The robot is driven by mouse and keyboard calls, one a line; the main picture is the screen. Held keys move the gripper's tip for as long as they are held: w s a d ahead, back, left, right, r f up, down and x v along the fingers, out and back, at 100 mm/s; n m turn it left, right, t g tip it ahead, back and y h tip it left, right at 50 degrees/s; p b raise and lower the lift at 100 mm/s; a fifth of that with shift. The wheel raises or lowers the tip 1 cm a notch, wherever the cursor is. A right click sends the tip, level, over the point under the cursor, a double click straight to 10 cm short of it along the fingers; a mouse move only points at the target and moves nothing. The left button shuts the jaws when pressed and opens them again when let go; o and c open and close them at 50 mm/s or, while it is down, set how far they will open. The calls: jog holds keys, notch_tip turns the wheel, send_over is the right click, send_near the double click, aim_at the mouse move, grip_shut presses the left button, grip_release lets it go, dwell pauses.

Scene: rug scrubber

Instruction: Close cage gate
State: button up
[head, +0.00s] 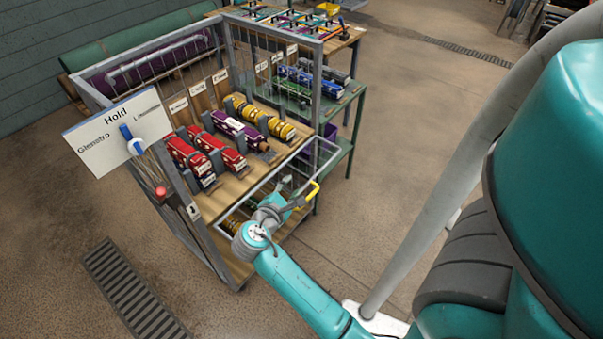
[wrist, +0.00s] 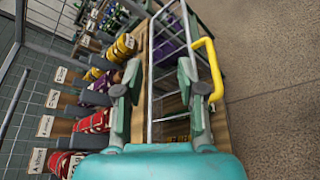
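The cage gate (head: 331,163) is a grey metal frame at the front of the cage, with a yellow handle (head: 313,190) on its outer side. My gripper (head: 283,196) is close to the gate, near the handle. In the wrist view the gripper (wrist: 160,92) is open, its fingers apart on either side of a gate bar (wrist: 149,85). The yellow handle (wrist: 214,68) is just right of the right finger, outside the gap. Whether the finger touches it is unclear.
The cage (head: 217,55) holds a wooden shelf with red, purple and yellow rollers. A white "Hold" panel with a blue knob (head: 131,139) is on its left side. A green table (head: 340,135) stands behind right. A floor drain (head: 130,290) lies front left.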

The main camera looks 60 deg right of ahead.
jog(key=x, duration=0.9)
grip_shut()
grip_release()
jog(key=shift+s, duration=0.1)
jog(key=v, duration=1.2)
